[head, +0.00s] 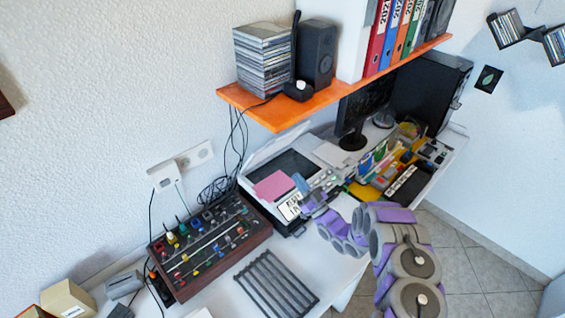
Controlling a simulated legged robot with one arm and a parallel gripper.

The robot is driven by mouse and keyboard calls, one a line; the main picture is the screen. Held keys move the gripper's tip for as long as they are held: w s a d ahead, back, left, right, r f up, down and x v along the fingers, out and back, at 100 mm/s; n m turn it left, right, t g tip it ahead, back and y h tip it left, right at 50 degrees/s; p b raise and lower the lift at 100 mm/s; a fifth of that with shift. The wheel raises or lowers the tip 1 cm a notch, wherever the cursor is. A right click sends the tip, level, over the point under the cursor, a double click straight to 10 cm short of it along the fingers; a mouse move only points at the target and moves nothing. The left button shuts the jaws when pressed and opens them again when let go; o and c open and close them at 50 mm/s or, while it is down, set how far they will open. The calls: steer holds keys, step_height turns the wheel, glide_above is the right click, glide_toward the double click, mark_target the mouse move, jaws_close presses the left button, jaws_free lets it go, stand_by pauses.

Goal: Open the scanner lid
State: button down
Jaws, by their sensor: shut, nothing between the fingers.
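The scanner (297,213) is a white and dark machine on the desk under the orange shelf. Its white lid (270,143) stands raised at the back, tilted toward the wall, and a dark flat surface shows in front of it (291,165). A pink sheet (273,186) lies over the scanner's front left part. My gripper (303,190) is at the scanner's front right, by its button panel. It is shut and empty, and it looks apart from the lid. Whether it touches the panel I cannot tell. My purple and grey arm comes in from the lower right.
The orange shelf (280,117) overhangs the scanner, carrying a disc stack (263,60) and a speaker (316,53). A knobbed mixer (208,246) stands left, a black rack (276,284) in front. Stationery (375,160) and a monitor (358,112) crowd the right.

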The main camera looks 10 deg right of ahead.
mark_target(271, 142)
steer(key=x, duration=1.4)
steer(key=shift+a, duration=0.1)
steer(key=w+a+r+g, duration=0.1)
steer(key=w+a+r+g+h+p, duration=0.1)
steer(key=w, duration=0.1)
steer(key=w+a+r+g+h+p, duration=0.1)
steer(key=w+a+r, duration=0.1)
steer(key=shift+w, duration=0.15)
steer(key=shift+w+a+g+h, duration=0.3)
steer(key=shift+w+a, duration=0.05)
steer(key=shift+w, duration=0.2)
